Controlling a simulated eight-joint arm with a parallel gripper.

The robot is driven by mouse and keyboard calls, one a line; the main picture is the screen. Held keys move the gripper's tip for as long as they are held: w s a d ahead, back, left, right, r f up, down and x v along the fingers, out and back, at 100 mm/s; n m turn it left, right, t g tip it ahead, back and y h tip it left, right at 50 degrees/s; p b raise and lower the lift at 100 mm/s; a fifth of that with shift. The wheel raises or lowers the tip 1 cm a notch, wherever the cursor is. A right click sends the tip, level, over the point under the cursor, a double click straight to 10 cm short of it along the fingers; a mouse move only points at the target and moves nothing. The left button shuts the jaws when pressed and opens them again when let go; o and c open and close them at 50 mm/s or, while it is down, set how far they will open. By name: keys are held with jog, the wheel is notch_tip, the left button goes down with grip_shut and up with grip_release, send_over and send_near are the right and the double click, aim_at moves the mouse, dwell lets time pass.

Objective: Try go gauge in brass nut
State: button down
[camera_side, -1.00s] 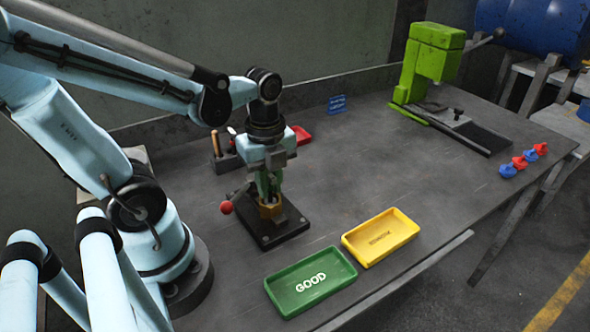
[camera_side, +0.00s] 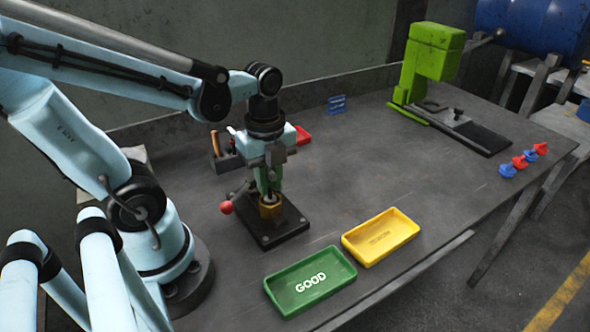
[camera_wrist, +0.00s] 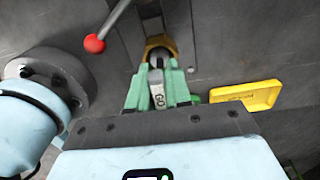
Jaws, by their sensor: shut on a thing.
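The brass nut (camera_side: 270,209) sits in a black clamp fixture (camera_side: 285,232) with a red-knobbed lever (camera_side: 226,207). My gripper (camera_side: 267,188) is directly above the nut, pointing down, its green fingers shut on the go gauge. In the wrist view the grey gauge (camera_wrist: 157,98), marked GO, lies between the fingers (camera_wrist: 158,85). Its far end reaches the opening of the nut (camera_wrist: 151,44). The fingers hide part of the gauge, and I cannot tell how deep its tip is in the nut.
A green GOOD tray (camera_side: 311,282) and a yellow tray (camera_side: 381,237) stand at the front edge. A green press (camera_side: 430,70) stands at the back right. The bench's middle is clear.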

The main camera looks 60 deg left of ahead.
jog(key=shift+r, duration=0.95)
jog(key=shift+r, duration=0.3)
jog(key=shift+r, duration=0.1)
jog(key=shift+r, duration=2)
